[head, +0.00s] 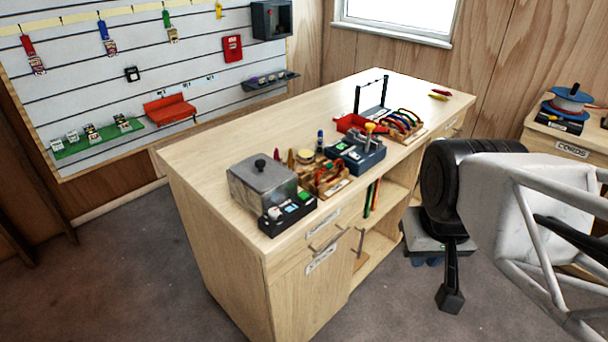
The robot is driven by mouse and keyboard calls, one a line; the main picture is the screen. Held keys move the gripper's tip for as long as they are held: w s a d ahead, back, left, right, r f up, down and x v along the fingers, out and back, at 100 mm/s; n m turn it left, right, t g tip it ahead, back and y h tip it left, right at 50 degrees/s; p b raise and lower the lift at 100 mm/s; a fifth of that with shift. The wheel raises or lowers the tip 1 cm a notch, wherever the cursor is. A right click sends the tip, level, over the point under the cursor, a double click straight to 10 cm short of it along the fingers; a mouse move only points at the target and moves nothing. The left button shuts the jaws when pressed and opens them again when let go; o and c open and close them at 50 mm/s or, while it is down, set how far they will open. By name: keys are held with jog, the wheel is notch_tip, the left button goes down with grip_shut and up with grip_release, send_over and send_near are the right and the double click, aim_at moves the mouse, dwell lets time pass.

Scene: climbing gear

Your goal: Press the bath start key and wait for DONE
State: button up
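The bath is a grey metal box with a black-knobbed lid (262,182) at the near left end of the wooden bench. Its lid is on. A dark control panel (287,213) is at its front right, with a green key (304,196) and a small display (274,213). The display is too small to read. My gripper (450,300) hangs low at the right, in front of the bench and well away from the panel. It shows as a dark narrow shape, and its finger gap cannot be made out.
A wooden crate of tools (325,180), a blue-grey device (358,155) and a rack of coloured gear (403,122) stand along the bench. A black upright frame (371,95) is behind. The bench's near left corner and back strip are clear.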

grip_shut()
dwell(0.7)
dwell(0.6)
jog(key=w+a+n+t+h, duration=0.35)
jog(key=w+n, duration=0.85)
jog(key=w, duration=0.7)
jog(key=w+a+f+n+t+y, duration=0.2)
jog(key=w+a+f+n+t, duration=0.1)
jog(key=w+a+n, duration=1)
jog(key=shift+w+a+f, duration=0.55)
jog(key=shift+w+a, duration=0.25)
jog(key=shift+a, duration=0.1)
